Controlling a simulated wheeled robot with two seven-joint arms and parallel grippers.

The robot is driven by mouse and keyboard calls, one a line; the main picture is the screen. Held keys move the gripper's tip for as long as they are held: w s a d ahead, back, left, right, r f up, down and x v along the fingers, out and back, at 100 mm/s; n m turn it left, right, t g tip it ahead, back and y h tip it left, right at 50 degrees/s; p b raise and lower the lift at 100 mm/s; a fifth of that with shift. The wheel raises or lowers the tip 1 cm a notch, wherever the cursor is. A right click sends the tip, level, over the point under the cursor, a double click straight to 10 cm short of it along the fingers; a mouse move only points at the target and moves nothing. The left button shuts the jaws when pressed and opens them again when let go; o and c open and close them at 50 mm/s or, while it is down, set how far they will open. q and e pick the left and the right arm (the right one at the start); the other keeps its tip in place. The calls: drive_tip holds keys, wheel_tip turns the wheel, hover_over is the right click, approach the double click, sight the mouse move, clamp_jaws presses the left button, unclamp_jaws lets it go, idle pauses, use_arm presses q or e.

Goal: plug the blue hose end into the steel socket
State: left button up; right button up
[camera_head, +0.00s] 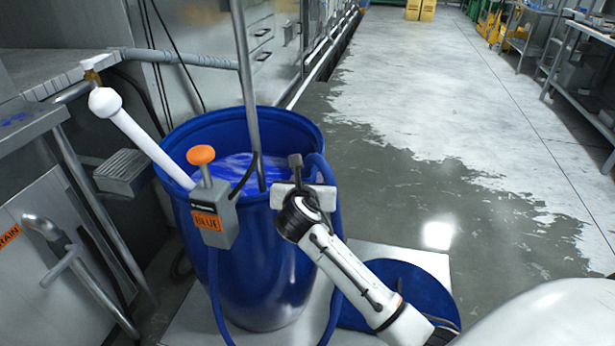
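My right gripper (297,178) reaches in from the lower right, over the right rim of the blue barrel. The blue hose (334,205) curves up beside it and runs down the barrel's outer side. A small dark grey metal fitting (295,160) stands at the fingertips, close to the hose's top bend. It looks like the hose end, but the wrist hides the fingers, so I cannot tell whether they grip it. I cannot pick out the steel socket for certain. My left gripper is not in view.
The blue barrel (268,290) holds blue liquid. A grey box with an orange knob (213,215) hangs on its front rim. A steel pole (247,85) and a white rod (145,140) stand in it. A blue lid (425,290) lies on the right. Steel cabinets (50,240) crowd the left.

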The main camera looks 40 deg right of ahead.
drive_tip(key=shift+f, duration=0.5)
drive_tip(key=o, duration=1.3)
drive_tip(key=shift+a, duration=0.1)
drive_tip(key=shift+f, duration=0.1)
